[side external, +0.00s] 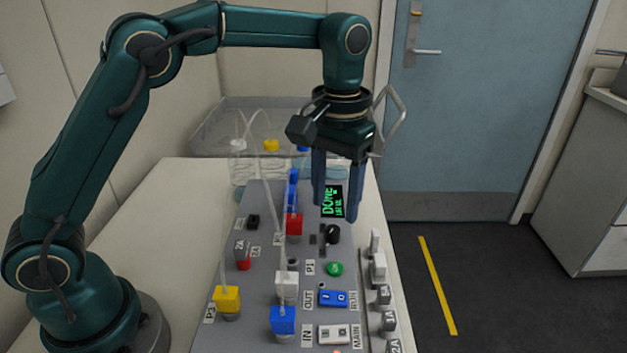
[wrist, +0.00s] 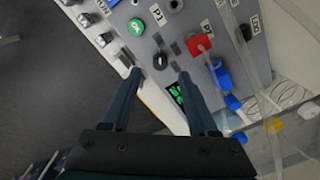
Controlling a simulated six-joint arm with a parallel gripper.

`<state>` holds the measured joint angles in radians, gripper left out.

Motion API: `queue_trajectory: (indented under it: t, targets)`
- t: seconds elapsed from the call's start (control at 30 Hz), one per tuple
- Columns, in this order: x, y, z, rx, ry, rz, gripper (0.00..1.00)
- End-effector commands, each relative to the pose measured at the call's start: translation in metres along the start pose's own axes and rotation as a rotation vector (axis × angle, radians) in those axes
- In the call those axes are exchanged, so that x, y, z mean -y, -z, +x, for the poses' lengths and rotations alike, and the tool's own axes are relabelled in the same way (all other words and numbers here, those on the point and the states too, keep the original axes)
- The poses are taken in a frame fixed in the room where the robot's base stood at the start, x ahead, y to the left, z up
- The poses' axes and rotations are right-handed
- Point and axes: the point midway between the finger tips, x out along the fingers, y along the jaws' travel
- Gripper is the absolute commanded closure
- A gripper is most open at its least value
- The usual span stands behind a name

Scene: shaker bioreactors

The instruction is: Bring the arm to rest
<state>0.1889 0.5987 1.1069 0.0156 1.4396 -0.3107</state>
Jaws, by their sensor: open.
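My gripper (side external: 334,195) hangs pointing down from my raised arm, above the far end of the grey control panel (side external: 262,300). In the wrist view my gripper (wrist: 158,73) has its two fingers apart with nothing between them. Past the fingertips lie a black knob (wrist: 160,61) and a small display with green text (wrist: 176,94). In the side view the display (side external: 333,202) reads "DONE" and is partly covered by a finger. The black knob (side external: 333,234) sits just below it.
The panel carries a green button (side external: 335,269), a blue rocker switch (side external: 333,298), and red (side external: 294,224), yellow (side external: 227,299) and blue (side external: 283,320) blocks with thin tubes. Capped bottles (side external: 271,160) stand behind it. The white table (side external: 150,235) is clear to the left.

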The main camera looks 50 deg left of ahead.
Motion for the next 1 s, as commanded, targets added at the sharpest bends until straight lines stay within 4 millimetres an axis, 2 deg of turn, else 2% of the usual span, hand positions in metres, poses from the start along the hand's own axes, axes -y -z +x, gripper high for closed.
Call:
queue_trajectory:
  t: [0.13,0.27,0.4,0.6,0.73,0.83,1.0]
  targets:
    - [0.003,0.002,-0.010,-0.029,-0.009,-0.010,0.41]
    - [0.012,-0.003,-0.039,-0.093,-0.028,-0.031,0.41]
    - [0.028,-0.025,-0.070,-0.168,-0.049,-0.052,0.41]
    - [0.050,-0.064,-0.092,-0.273,-0.069,-0.051,0.41]
    - [0.061,-0.091,-0.093,-0.342,-0.075,-0.038,0.41]
    - [0.069,-0.113,-0.087,-0.392,-0.076,-0.023,0.41]
    - [0.078,-0.145,-0.062,-0.463,-0.068,0.015,0.41]
